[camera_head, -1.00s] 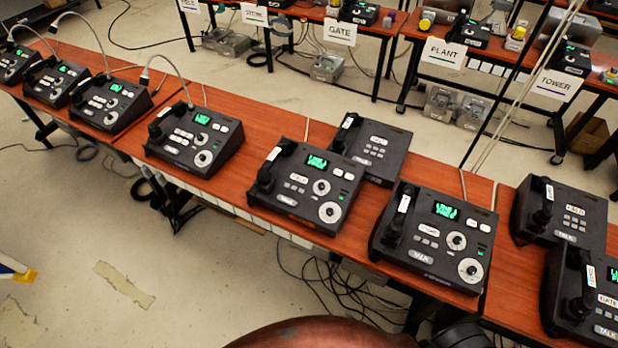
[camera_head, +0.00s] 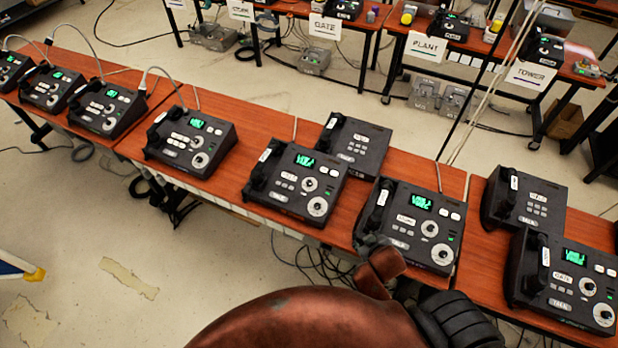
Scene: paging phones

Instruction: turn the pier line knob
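Several black desk phones with green displays and round silver knobs stand along the red-brown table. Most labels are too small to read, so I cannot tell which phone is the pier line. The phone nearest my arm (camera_head: 415,224) has an upper knob (camera_head: 429,229) and a larger lower knob (camera_head: 442,254). The phone to its left (camera_head: 295,183) also has two knobs. My copper-coloured arm rises from the bottom edge. A dark grey tip, apparently my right gripper (camera_head: 374,247), is at that nearest phone's lower left corner; its fingers and any contact are unclear. My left gripper is out of view.
A phone labelled GATE (camera_head: 565,281) stands at the right, with a screenless phone (camera_head: 522,203) behind it. Another screenless phone (camera_head: 352,143) stands behind the middle ones. Cables hang below the table's front edge. Back tables carry PLANT (camera_head: 428,47) and TOWER (camera_head: 531,75) signs.

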